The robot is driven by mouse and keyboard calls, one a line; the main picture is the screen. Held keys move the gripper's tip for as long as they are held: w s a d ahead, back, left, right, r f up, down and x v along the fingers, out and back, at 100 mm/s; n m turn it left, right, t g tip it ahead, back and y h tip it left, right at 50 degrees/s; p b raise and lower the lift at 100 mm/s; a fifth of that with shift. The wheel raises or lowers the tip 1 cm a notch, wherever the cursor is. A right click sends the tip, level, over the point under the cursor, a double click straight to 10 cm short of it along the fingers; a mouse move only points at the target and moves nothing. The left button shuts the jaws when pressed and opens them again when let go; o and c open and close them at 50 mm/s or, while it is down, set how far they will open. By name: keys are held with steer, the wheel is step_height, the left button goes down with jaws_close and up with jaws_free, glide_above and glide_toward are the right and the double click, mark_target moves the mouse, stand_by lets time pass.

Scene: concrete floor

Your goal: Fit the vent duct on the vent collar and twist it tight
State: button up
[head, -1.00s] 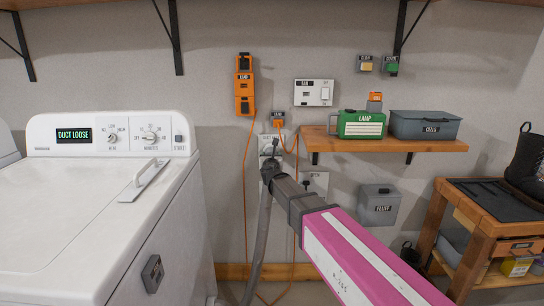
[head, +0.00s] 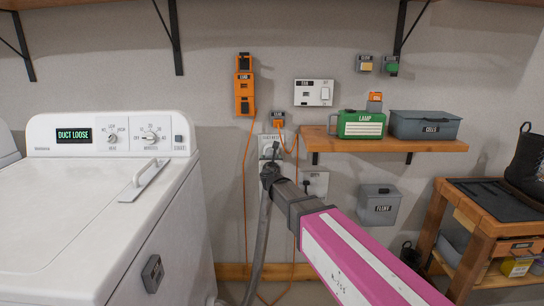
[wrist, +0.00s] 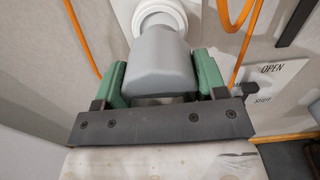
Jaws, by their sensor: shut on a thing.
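My gripper (head: 268,172) is at the wall plate between the dryer and the shelf. In the wrist view its two green fingers (wrist: 162,74) are shut on the grey end of the vent duct (wrist: 157,62). The duct's grey hose (head: 258,235) hangs from my gripper towards the floor. The white round vent collar (wrist: 158,14) is straight beyond the duct end, which overlaps it in view; I cannot tell how far the duct is seated. The dryer (head: 110,215) display (head: 74,135) reads DUCT LOOSE.
Orange cords (head: 248,200) hang on the wall beside my gripper. An OPEN/SHUT plate (wrist: 273,83) with a dark lever is close on the right. A wooden shelf (head: 405,146) holds a green lamp box and a grey box. A wooden bench (head: 470,205) stands at right.

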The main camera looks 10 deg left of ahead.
steer(key=v, duration=0.5)
step_height(320, 180, down, 24)
stand_by(0.8)
steer(key=shift+w, duration=0.1)
steer(key=shift+x, duration=2.85)
steer(key=shift+x, duration=2.05)
steer(key=o, duration=1.1)
